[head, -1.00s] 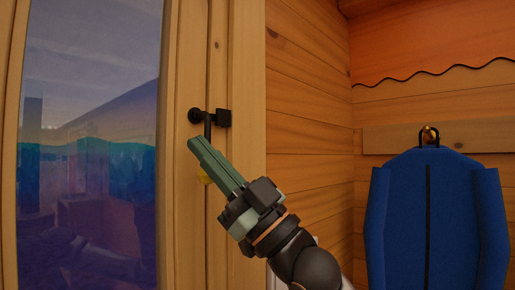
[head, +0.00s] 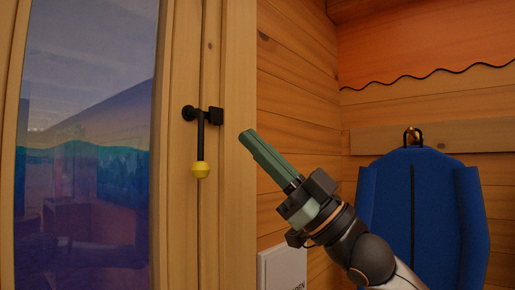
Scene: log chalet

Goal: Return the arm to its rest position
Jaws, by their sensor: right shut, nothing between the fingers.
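My right gripper (head: 246,137) is in the middle of the head view, its green fingers pressed together and pointing up and left. Nothing is between the fingers. The gripper is to the right of the latch, in front of the log wall. My left gripper is not in view.
A wooden door with a glass pane (head: 85,150) fills the left side. A blue jacket (head: 424,215) hangs from a brass hook (head: 412,136) on a wooden rail at the right, partly behind my arm. A white card (head: 283,268) is low on the wall.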

